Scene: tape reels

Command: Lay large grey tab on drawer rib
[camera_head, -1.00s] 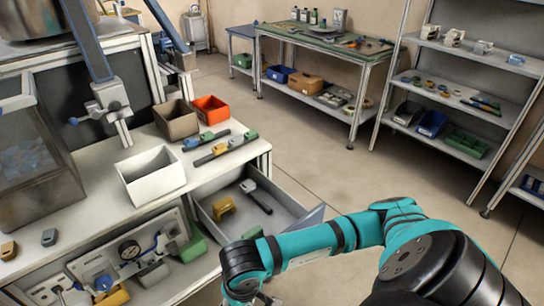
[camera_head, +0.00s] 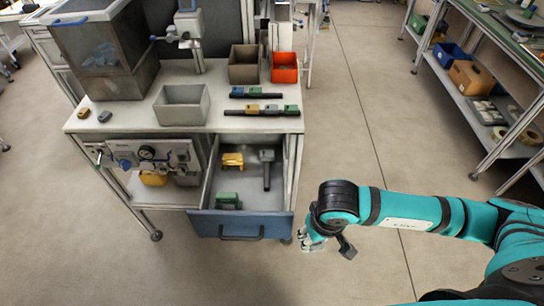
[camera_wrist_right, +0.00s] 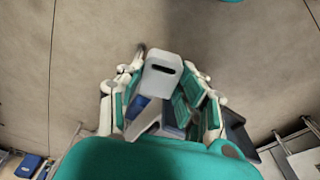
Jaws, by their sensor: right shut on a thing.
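My right gripper (camera_head: 312,240) is beside the right front corner of the open drawer (camera_head: 240,224), outside it. In the right wrist view its fingers (camera_wrist_right: 163,115) are closed around a light grey piece with a dark slot (camera_wrist_right: 161,68), which looks like a grey tab. A blue patch shows low between the fingers. A dark piece (camera_head: 347,246) sticks out beside the gripper; I cannot tell what it is. In the drawer a dark bar, probably the rib (camera_head: 267,180), has a grey tab (camera_head: 267,155) at its far end. My left gripper is out of view.
The drawer also holds a yellow piece (camera_head: 232,160) and a green block (camera_head: 228,200). On the bench (camera_head: 140,122) stand white (camera_head: 181,118), brown (camera_head: 244,75) and orange (camera_head: 284,75) bins, and dark bars with coloured tabs. The floor right of the drawer is clear.

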